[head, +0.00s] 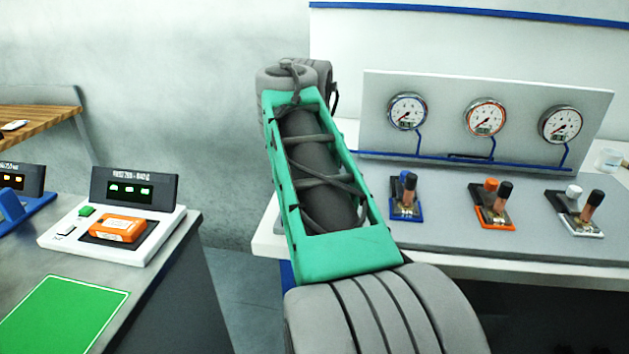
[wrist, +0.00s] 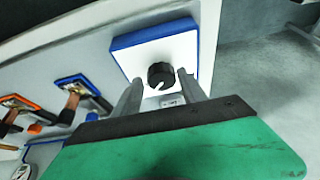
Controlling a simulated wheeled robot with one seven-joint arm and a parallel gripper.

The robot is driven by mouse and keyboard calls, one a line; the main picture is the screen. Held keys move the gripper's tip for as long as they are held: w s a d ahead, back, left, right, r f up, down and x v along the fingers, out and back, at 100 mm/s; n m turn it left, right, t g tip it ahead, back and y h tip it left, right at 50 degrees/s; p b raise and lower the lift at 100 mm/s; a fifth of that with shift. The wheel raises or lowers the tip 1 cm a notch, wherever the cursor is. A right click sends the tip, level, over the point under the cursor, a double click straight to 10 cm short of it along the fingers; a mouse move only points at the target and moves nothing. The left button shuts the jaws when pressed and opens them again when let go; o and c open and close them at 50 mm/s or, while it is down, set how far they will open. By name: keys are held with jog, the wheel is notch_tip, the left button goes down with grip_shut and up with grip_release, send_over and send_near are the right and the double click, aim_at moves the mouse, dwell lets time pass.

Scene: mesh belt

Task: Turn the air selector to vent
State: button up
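In the wrist view, a black round knob (wrist: 161,75) sits on a white plate with a blue border (wrist: 122,42); I take it to be the air selector. A small label shows just below the knob, too small to read. My gripper (wrist: 159,88) is open, its two grey fingers apart and pointing at the knob, one on each side in the picture. I cannot tell whether they touch it. In the head view my arm hides the knob and my gripper.
The bench carries blue (head: 406,196), orange (head: 492,204) and white (head: 577,212) lever valves below several gauges (head: 485,117). A clear cup (head: 609,160) stands at far right. At left, a desk holds an orange device (head: 118,228) in a cradle and a green mat (head: 65,315).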

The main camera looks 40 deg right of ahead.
jog(key=shift+o, duration=0.8)
jog(key=shift+a, duration=0.1)
jog(key=shift+r, duration=0.1)
jog(key=p+v, duration=0.4)
jog(key=v, duration=0.3)
jog(key=shift+r+p, duration=0.3)
jog(key=shift+a, duration=0.25)
